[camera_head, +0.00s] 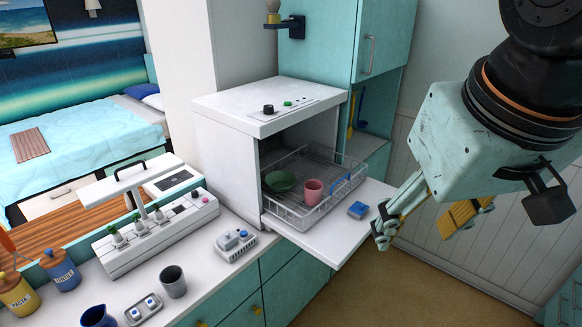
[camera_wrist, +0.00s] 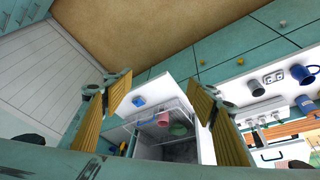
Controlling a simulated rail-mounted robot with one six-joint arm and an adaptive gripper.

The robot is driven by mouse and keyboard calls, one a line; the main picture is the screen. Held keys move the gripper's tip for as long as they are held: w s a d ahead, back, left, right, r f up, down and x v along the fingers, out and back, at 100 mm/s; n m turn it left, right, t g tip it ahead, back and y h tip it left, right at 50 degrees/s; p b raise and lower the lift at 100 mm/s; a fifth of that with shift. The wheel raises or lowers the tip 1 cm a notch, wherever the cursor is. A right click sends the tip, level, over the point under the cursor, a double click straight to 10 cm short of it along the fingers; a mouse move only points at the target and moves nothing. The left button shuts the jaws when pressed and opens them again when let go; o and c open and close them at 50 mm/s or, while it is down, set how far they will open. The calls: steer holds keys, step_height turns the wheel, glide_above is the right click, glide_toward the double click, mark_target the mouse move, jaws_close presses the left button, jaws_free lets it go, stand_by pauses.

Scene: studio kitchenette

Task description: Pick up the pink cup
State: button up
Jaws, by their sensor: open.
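The pink cup (camera_head: 313,191) stands upright in the wire dish rack (camera_head: 290,215) of the open white dishwasher, right of a green bowl (camera_head: 281,181). In the wrist view the cup (camera_wrist: 178,129) shows small and far off, between the fingers and beyond them. My gripper (camera_head: 425,215) is open and empty in the head view, to the right of the dishwasher and apart from the cup. Its two yellow-padded fingers are spread wide in the wrist view (camera_wrist: 165,112).
The dishwasher's lowered door (camera_head: 335,232) juts out under the rack, with a blue block (camera_head: 357,210) on it. The dishwasher top (camera_head: 268,103) overhangs the rack. A grey cup (camera_head: 173,281), a blue mug (camera_head: 98,317) and jars stand on the left counter.

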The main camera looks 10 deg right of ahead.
steer(key=w+d+f+n+t+h+p, duration=0.1)
steer(key=w+d+p, duration=0.2)
steer(key=w, duration=1.1)
steer(key=w+d+p, duration=0.3)
steer(key=w+p, duration=0.1)
steer(key=w, duration=1)
steer(key=w+a+f+n+y+p, duration=0.1)
steer(key=w+a+f+y+p, duration=0.1)
steer(key=w+f, duration=0.6)
steer(key=w+a+f+n+y+p, duration=0.2)
steer(key=w+a+f+p, duration=0.2)
steer(key=w+f, duration=0.4)
steer(key=shift+w+a+f+t, duration=0.25)
steer(key=shift+w+a+t, duration=0.15)
steer(key=shift+w+a, duration=0.3)
steer(key=shift+s, duration=0.1)
steer(key=shift+f, duration=0.1)
steer(key=b, duration=0.2)
glide_above(318, 194)
steer(key=shift+f, duration=3.55)
steer(key=shift+w+a+f, duration=0.1)
steer(key=shift+w+f, duration=0.05)
steer(key=shift+w, duration=0.05)
